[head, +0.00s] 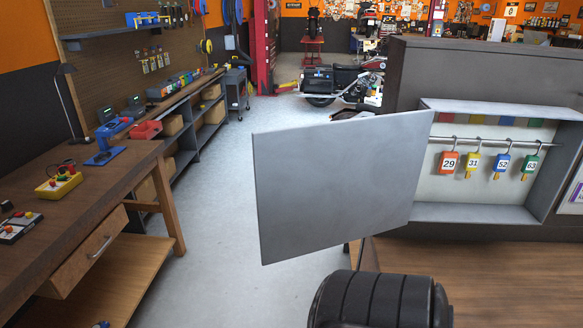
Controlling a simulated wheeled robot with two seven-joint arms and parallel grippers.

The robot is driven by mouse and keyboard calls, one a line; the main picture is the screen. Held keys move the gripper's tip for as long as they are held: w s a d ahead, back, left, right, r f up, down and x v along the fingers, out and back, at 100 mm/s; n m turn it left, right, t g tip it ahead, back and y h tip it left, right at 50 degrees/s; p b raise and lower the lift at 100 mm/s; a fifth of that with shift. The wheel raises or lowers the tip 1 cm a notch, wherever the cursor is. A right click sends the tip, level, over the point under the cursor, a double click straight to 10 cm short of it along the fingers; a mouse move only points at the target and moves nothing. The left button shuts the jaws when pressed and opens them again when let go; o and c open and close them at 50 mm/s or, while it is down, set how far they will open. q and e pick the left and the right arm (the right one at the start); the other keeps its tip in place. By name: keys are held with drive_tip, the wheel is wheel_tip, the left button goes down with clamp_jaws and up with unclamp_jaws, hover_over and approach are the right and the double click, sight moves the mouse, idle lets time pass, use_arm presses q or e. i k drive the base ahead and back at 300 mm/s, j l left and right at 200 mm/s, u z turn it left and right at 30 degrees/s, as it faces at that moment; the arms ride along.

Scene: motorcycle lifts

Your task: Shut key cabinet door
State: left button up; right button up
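The key cabinet (480,214) is a shallow grey box on a dark panel at the right. Its door (335,185) is a plain grey panel. It stands wide open, swung out to the left from the cabinet's left side. Inside, a rail (480,142) carries numbered tags on hooks: orange 29 (449,162), yellow 31 (473,163), blue 52 (501,165) and green 63 (529,166). A black ribbed rounded part at the bottom middle looks like a link of my arm. Neither gripper shows.
A wooden surface (500,275) lies below the cabinet. A workbench (90,190) with a half-open drawer (90,255) stands at the left. Grey floor (215,200) is clear between it and the door. A motorcycle (340,82) stands behind the door.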

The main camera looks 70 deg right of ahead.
sight(322, 186)
drive_tip(key=i+z, duration=0.65)
drive_tip(key=z, duration=0.15)
drive_tip(key=i+j+z, duration=0.2)
drive_tip(key=z, duration=0.2)
drive_tip(key=i+z, duration=0.15)
drive_tip(key=z, duration=0.35)
drive_tip(key=i+j+z, duration=0.15)
drive_tip(key=z, duration=0.3)
drive_tip(key=i+j+z, duration=0.15)
drive_tip(key=z, duration=0.35)
drive_tip(key=i+j+z, duration=0.15)
drive_tip(key=z, duration=0.3)
drive_tip(key=i+j+z, duration=0.15)
drive_tip(key=z, duration=0.25)
drive_tip(key=i+j+z, duration=0.15)
drive_tip(key=j+z, duration=0.55)
drive_tip(key=z, duration=0.15)
drive_tip(key=i+j+z, duration=0.1)
drive_tip(key=j+z, duration=0.35)
drive_tip(key=l, duration=0.1)
